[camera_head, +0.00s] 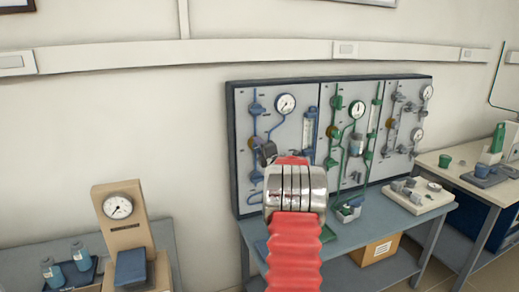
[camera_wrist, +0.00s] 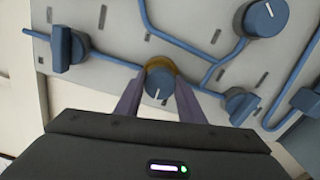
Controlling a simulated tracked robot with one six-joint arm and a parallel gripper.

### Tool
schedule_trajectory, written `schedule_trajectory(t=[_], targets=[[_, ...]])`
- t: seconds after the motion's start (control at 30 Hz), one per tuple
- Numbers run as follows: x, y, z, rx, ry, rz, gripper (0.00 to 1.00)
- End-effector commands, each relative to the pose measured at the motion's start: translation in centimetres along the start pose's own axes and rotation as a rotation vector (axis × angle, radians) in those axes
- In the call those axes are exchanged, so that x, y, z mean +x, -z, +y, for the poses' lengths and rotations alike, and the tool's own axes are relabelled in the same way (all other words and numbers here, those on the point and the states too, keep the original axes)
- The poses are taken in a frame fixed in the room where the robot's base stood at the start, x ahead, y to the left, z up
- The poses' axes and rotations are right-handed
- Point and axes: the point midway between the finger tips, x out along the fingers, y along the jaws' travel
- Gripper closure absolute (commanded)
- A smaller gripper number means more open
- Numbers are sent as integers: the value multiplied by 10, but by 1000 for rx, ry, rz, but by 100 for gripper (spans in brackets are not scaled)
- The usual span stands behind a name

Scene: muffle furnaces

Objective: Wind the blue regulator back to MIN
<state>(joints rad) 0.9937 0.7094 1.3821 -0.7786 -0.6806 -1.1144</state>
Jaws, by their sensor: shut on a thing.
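The line points toward my gripper's body, close to straight down in that picture. My gripper (camera_wrist: 158,98) is shut on the knob, one finger on each side. In the head view my gripper (camera_head: 262,151) is at the left, blue-piped section of the wall panel (camera_head: 300,155), and my arm hides part of that section. The regulator's brass collar (camera_head: 251,142) shows there beside it. I cannot read a MIN mark.
Blue valve handles sit close on both sides, one at left (camera_wrist: 66,48) and one at right (camera_wrist: 241,106). Blue pipes and another round blue fitting (camera_wrist: 264,18) lie above. A gauge (camera_head: 285,103) is on the panel. A bench (camera_head: 375,236) stands below it.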

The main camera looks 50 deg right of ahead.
Motion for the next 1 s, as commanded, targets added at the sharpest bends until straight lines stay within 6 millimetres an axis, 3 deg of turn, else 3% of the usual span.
schedule_trajectory(t=[0.43, 0.47, 0.5, 0.7, 1.0], targets=[[1, 6, -6, -14, 8, 9, 87], [1, 6, -6, -14, 9, 9, 63], [1, 6, -6, -14, 9, 8, 61], [0, 3, -4, -13, 6, 4, 46], [-1, 1, -2, -13, 3, 2, 46]])
